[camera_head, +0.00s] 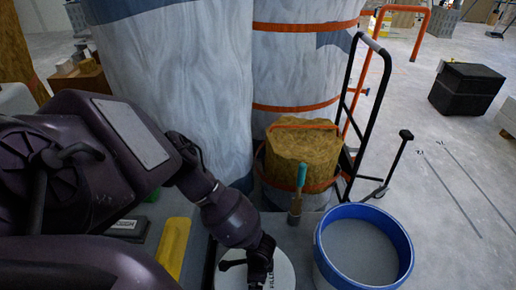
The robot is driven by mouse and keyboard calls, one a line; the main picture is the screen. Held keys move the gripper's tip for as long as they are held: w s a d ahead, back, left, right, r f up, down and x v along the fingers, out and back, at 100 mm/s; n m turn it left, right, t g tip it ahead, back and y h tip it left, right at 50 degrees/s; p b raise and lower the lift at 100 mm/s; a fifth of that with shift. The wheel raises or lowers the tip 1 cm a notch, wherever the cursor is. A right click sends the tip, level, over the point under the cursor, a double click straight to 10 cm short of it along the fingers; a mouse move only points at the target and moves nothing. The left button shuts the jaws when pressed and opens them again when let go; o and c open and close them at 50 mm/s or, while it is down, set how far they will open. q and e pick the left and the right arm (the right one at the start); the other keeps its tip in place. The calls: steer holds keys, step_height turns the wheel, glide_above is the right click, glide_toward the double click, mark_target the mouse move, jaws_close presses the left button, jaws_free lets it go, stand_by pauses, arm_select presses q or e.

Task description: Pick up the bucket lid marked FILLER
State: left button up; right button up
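The white round lid (285,269) is at the bottom edge of the head view, partly cut off. Dark lettering beside my gripper reads roughly FILL, running sideways; the rest is covered or cut off. My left arm comes in from the left, and its black gripper (256,266) is over the lid, hiding its middle. I cannot tell whether the fingers touch the lid or are open or shut. My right gripper is not in view.
A blue-rimmed bucket (321,236) of grey material stands right of the lid. A teal-handled tool (300,178) stands behind. A hand truck (370,100) and large wrapped rolls (185,90) are farther back. A yellow object (173,248) lies left. Open floor is at right.

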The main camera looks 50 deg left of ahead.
arm_select(q)
steer(key=shift+f, duration=0.35)
steer(key=shift+r, duration=0.2)
steer(key=c, duration=1)
